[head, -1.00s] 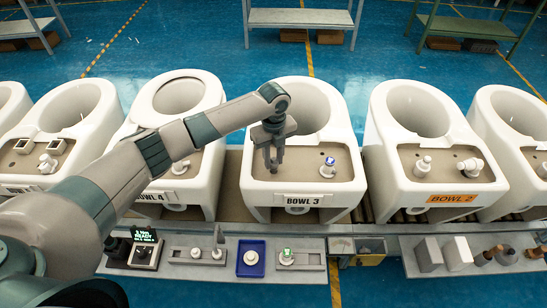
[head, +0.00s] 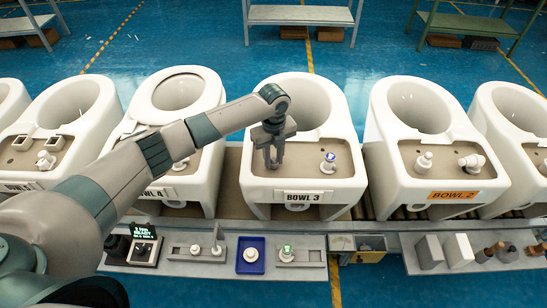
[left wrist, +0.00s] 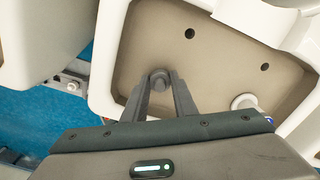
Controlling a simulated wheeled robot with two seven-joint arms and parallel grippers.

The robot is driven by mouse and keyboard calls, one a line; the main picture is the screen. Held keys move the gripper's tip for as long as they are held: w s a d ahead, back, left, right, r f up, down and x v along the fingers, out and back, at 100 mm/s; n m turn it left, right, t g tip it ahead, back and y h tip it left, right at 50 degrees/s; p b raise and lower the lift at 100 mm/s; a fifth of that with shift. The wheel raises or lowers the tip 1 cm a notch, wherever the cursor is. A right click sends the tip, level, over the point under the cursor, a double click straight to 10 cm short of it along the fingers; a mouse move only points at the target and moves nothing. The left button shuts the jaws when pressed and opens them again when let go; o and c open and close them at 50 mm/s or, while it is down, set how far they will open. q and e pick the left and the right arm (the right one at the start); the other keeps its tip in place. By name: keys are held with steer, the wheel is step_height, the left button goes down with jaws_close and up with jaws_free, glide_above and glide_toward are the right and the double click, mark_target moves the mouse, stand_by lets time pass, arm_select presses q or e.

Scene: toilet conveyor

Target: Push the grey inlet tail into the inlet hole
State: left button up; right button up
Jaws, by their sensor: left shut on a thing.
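My left gripper (head: 273,162) is over the left part of the tan deck of the white bowl labelled BOWL 3 (head: 335,184). In the left wrist view its two fingers (left wrist: 160,85) are shut on a small dark grey round piece, the grey inlet tail (left wrist: 160,76). Two dark round holes show in that deck, one (left wrist: 189,33) and another (left wrist: 265,67); both look empty. I cannot tell which is the inlet hole, or whether the tail touches the deck. A white fitting with a blue top (head: 328,162) stands on the deck's right side. My right gripper is not in view.
Other bowls stand on both sides, including one labelled BOWL 2 (head: 454,196) with white fittings. A grey bench (head: 180,268) in front carries a blue tray (head: 250,241), a green-topped fitting (head: 286,253) and a small display (head: 143,247). Blue floor lies behind.

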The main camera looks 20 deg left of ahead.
mark_target(273, 159)
arm_select(q)
steer(key=shift+f, duration=0.5)
steer(key=o, duration=1.1)
steer(key=shift+r, duration=0.1)
steer(key=shift+r+b, duration=2.85)
steer(key=shift+r, duration=5.75)
steer(key=shift+f, duration=0.1)
